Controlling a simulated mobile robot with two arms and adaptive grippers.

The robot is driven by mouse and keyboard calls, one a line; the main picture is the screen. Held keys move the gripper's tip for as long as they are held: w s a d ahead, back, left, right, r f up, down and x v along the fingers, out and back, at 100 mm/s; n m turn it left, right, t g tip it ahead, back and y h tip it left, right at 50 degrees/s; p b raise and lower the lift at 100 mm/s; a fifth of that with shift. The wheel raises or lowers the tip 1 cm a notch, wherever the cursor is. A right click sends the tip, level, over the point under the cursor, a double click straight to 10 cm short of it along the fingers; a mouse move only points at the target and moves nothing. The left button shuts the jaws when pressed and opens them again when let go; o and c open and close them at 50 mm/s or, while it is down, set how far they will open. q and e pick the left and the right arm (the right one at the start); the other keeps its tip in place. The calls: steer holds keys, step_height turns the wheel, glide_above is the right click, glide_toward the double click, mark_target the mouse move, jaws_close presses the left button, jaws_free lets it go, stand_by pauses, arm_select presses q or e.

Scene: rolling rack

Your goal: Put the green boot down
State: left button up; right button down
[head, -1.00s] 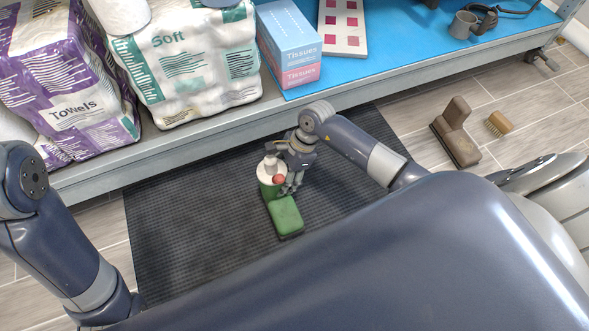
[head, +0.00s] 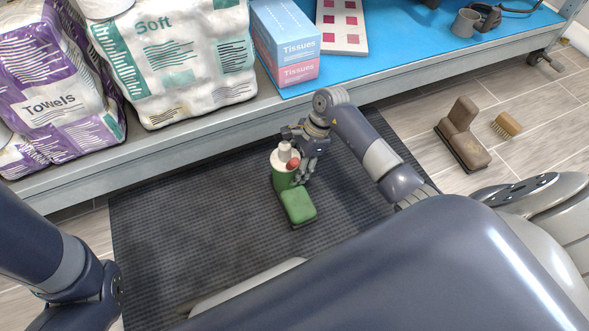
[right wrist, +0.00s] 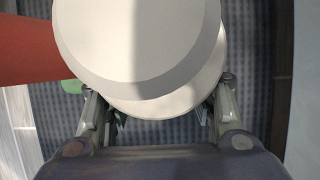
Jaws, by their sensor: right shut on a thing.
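The green boot (head: 298,207) is over the dark mat in the head view, its foot toward the lower right. Its shaft has a white top, with a white-capped item and a red item (head: 292,164) at its opening. My right gripper (head: 303,172) is shut at the upper part of the boot. In the right wrist view a large white round shape (right wrist: 140,45) fills the space between the fingers and hides their contact. I cannot tell whether the sole touches the mat. My left arm shows at the lower left, but its gripper is out of view.
The dark ribbed mat (head: 170,240) has clear room left of the boot. A rack shelf (head: 400,87) runs behind it, bearing towel packs (head: 60,95), a soft paper pack (head: 175,60) and tissue boxes (head: 286,45). A brown boot (head: 462,140) and a brush (head: 507,125) stand at the right.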

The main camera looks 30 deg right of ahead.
steer(key=shift+r, duration=0.1)
steer(key=c, duration=0.7)
jaws_free()
